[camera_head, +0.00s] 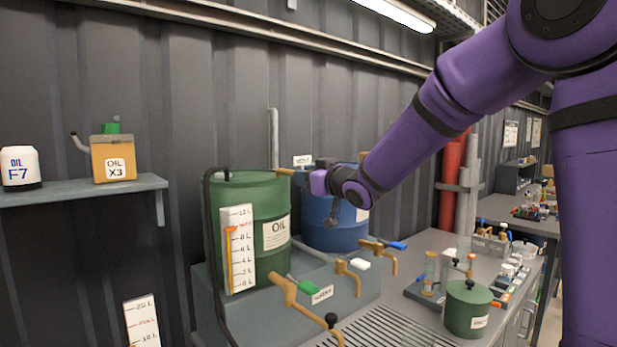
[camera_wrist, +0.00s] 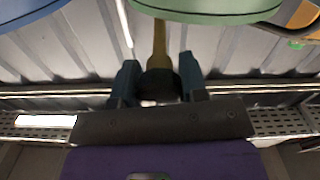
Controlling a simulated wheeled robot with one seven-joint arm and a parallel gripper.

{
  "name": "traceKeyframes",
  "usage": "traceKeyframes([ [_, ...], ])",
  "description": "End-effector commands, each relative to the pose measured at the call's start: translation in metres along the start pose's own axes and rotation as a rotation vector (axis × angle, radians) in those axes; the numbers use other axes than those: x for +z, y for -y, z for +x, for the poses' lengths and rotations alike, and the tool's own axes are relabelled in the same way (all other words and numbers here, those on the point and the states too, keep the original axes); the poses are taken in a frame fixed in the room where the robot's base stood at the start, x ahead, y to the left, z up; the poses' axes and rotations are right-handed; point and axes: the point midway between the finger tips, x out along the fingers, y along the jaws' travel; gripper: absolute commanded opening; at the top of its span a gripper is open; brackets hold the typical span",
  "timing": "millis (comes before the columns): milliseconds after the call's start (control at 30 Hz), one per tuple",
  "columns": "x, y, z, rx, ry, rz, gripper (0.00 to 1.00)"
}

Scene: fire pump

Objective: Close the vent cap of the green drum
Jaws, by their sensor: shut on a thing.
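The large green drum (camera_head: 245,215) labelled OIL stands on a grey plinth against the wall. A brass-coloured arm (camera_head: 286,171) sticks out at the right of its top rim; I take it to be part of the vent cap. My gripper (camera_head: 301,177) is at that arm's right end, above the gap between the drums. In the wrist view my gripper (camera_wrist: 158,82) is shut on the dark end (camera_wrist: 160,84) of the brass arm (camera_wrist: 159,42), one finger on each side. The green drum's edge (camera_wrist: 210,12) shows at the top. The cap's seat is hidden.
A blue drum (camera_head: 328,232) stands close on the right, partly behind my wrist. A black hose (camera_head: 208,235) and a level gauge (camera_head: 239,250) are on the green drum's left side. Brass taps (camera_head: 290,290) stick out in front. A small green container (camera_head: 466,316) stands on the bench.

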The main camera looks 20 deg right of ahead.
Motion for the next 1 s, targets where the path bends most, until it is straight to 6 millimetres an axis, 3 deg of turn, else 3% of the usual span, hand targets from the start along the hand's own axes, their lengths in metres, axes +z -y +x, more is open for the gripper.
traceKeyframes([
  [267, 0.003, 0.0, 0.0, 0.0, 0.006, 0.002, 0.16],
  [300, 0.003, 0.0, 0.0, 0.0, 0.006, 0.002, 0.42],
  [400, 0.002, 0.0, 0.0, 0.0, 0.005, 0.002, 0.65],
  [767, 0.001, 0.0, -0.004, 0.001, 0.001, 0.0, 0.66],
  [1000, 0.0, 0.0, -0.038, 0.002, 0.001, -0.001, 0.66],
])
